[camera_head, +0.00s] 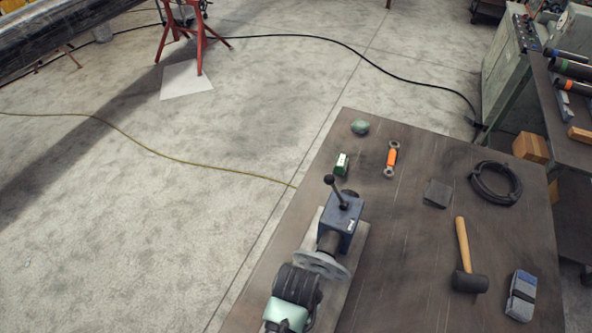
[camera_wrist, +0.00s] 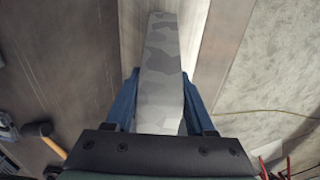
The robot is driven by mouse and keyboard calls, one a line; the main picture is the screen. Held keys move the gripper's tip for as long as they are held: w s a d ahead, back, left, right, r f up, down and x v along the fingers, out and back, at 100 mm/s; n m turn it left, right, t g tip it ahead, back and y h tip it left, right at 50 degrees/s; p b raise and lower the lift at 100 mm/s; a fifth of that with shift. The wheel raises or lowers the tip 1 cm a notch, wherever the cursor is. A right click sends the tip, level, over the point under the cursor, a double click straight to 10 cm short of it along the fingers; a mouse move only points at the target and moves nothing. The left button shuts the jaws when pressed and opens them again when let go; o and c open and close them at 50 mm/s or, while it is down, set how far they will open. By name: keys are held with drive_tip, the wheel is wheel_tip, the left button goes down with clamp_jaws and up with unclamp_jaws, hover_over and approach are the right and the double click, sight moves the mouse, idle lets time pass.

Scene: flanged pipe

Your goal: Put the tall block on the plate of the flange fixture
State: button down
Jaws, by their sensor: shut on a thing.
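The tall block (camera_wrist: 163,60), grey with a camouflage-like pattern, is between the two blue fingers of my gripper (camera_wrist: 158,95) in the wrist view. The gripper is shut on it, and its far end points up the picture over a pale strip. The flange fixture (camera_head: 341,222) stands near the table's left edge in the head view: a blue-grey body with a black-knobbed lever, a round grey flange (camera_head: 322,265) and a pale base plate (camera_head: 355,268). I cannot make out the block or my fingertips in the head view. Whether the block touches the plate cannot be told.
On the table (camera_head: 400,290) lie a hammer (camera_head: 465,258), a cable coil (camera_head: 496,181), an orange tool (camera_head: 391,158), a green box (camera_head: 342,164), a dark flat block (camera_head: 437,193) and a grey-blue bundle (camera_head: 521,295). Concrete floor lies left of the table, with a yellow cable (camera_head: 150,150).

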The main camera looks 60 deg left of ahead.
drive_tip(key=shift+w+f, duration=0.1)
drive_tip(key=shift+f, duration=1.05)
drive_tip(key=shift+c, duration=1.2)
unclamp_jaws()
drive_tip(key=shift+f, duration=0.1)
